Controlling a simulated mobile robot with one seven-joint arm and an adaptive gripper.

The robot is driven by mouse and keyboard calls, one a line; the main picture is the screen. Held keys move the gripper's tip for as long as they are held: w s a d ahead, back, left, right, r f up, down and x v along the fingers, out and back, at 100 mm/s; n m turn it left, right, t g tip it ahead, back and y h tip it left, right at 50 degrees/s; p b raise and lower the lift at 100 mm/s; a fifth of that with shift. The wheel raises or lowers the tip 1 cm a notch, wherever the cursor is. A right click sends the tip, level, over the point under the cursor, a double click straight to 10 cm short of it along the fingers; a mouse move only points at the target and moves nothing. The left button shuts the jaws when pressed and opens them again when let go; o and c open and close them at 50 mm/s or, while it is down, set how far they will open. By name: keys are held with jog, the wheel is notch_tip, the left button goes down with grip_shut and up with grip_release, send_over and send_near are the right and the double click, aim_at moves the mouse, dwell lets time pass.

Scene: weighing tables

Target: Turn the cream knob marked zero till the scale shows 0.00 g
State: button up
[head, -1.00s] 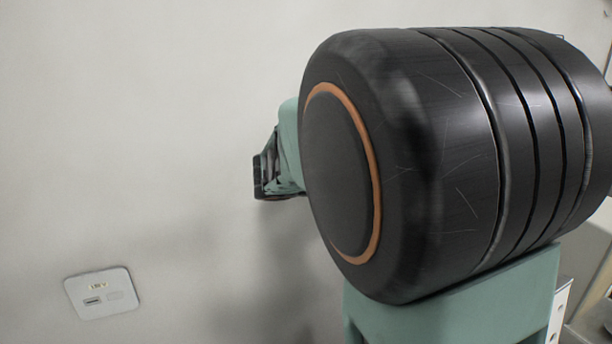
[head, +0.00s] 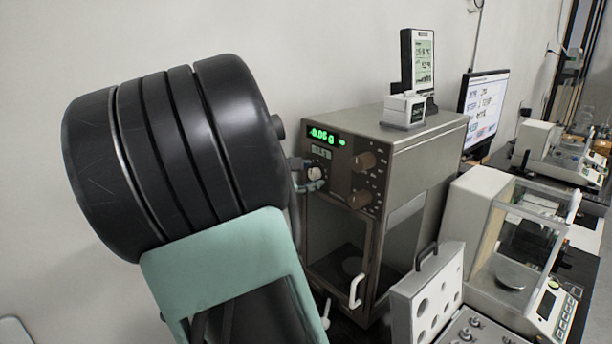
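The scale is a brown metal cabinet (head: 425,150) with a dark front panel. Its green display (head: 325,138) reads about -0.05 g; the last digit is hard to make out. A small cream knob (head: 315,173) sits below the display at the panel's left; its marking is too small to read. My gripper (head: 308,176) is mostly hidden behind my own arm. Only small dark and teal parts of it show right at the cream knob. I cannot tell whether the fingers touch or grip it.
Two brown knobs (head: 362,161) (head: 359,199) sit right of the cream one. A white door handle (head: 356,291) is below. A small white box (head: 403,109) and a handheld display (head: 418,62) stand on top. A weight case (head: 425,300) and glass-sided balance (head: 520,240) stand right.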

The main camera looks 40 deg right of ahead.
grip_shut()
jog(key=shift+f+b, duration=0.25)
jog(key=shift+b, duration=0.65)
jog(key=shift+f+m+b, duration=0.1)
jog(key=shift+m+b, duration=0.2)
jog(key=shift+b, duration=0.25)
jog(key=b, duration=0.3)
jog(key=m+t+b, duration=0.1)
jog(key=b, duration=0.2)
jog(key=shift+s+f, duration=0.1)
jog(key=shift+f, duration=0.15)
jog(key=m+t+b, duration=0.1)
jog(key=m+b, duration=0.1)
jog(key=b, duration=0.4)
jog(key=shift+s+r+h, duration=0.1)
jog(key=shift+h, duration=0.3)
jog(key=shift+b, duration=0.45)
jog(key=shift+r+m+b, duration=0.2)
jog(key=shift+m+b, duration=0.2)
jog(key=shift+b, duration=0.35)
